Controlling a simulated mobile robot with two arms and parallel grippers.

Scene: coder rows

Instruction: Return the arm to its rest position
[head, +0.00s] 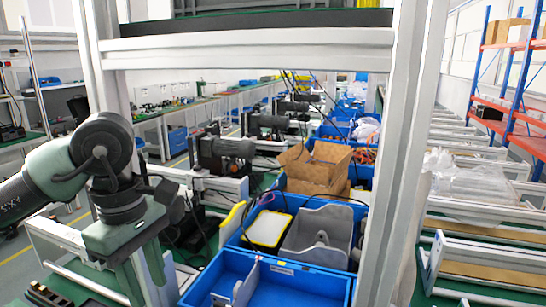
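My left arm (100,150) comes in from the left in the head view, grey-green with dark joints, and bends downward. My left gripper (148,282) points down at the lower left, near the bottom edge of the picture. Its fingertips are partly cut off, so I cannot tell whether it is open or shut. I see nothing clearly held in it. My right arm and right gripper are not in view.
An aluminium frame (250,48) stands close in front, with an upright post (395,150) at the right. Blue bins (300,285) sit below, one with a grey tray (322,235). An open cardboard box (315,168) lies behind. Dark machine units (225,150) line the bench.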

